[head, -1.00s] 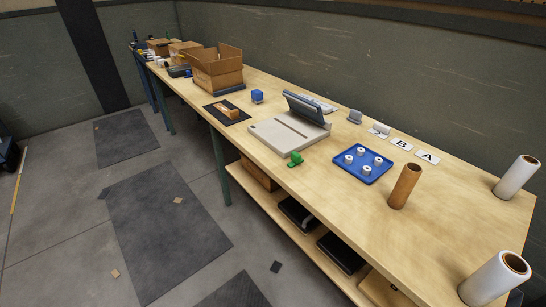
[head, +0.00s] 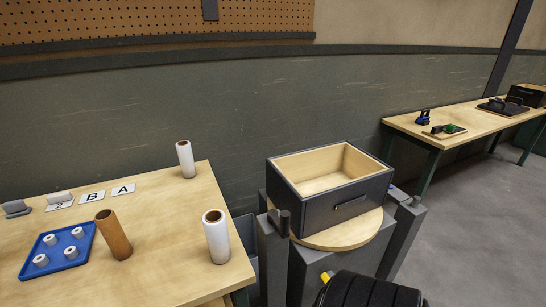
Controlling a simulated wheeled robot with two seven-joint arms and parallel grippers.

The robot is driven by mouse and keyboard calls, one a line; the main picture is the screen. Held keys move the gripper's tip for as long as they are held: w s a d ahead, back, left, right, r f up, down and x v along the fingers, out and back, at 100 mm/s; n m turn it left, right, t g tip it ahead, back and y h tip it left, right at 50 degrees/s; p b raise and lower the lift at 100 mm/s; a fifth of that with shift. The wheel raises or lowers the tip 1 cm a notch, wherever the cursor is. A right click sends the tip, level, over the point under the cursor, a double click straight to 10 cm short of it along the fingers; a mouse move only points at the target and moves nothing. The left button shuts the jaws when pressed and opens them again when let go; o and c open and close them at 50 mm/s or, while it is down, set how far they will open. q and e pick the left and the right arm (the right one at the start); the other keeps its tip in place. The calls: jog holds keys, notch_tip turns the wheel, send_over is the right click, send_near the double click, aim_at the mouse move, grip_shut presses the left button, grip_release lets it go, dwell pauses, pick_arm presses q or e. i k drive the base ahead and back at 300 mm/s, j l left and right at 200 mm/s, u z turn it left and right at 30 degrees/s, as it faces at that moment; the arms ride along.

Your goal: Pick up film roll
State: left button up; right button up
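Two white film rolls with brown cores stand upright on the right end of the wooden bench. One film roll (head: 185,160) is near the back edge. The other film roll (head: 217,238) is closer, near the right edge. A brown cardboard tube (head: 113,236) stands to the left of the nearer roll. Neither of my grippers is in view, and nothing is seen touching the rolls.
A blue tray (head: 70,262) with several small white spools lies left of the tube. Cards A (head: 123,189) and B (head: 92,195) lie behind. Right of the bench, an open dark box (head: 335,205) sits on a round wooden top. A second bench (head: 465,135) stands farther right.

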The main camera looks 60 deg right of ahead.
aim_at(218, 238)
jog(key=z, duration=1.25)
jog(key=k+z, duration=0.15)
jog(key=z, duration=0.2)
jog(key=k+z, duration=0.15)
jog(key=z, duration=0.2)
jog(key=k+z, duration=0.15)
jog(key=z, duration=0.2)
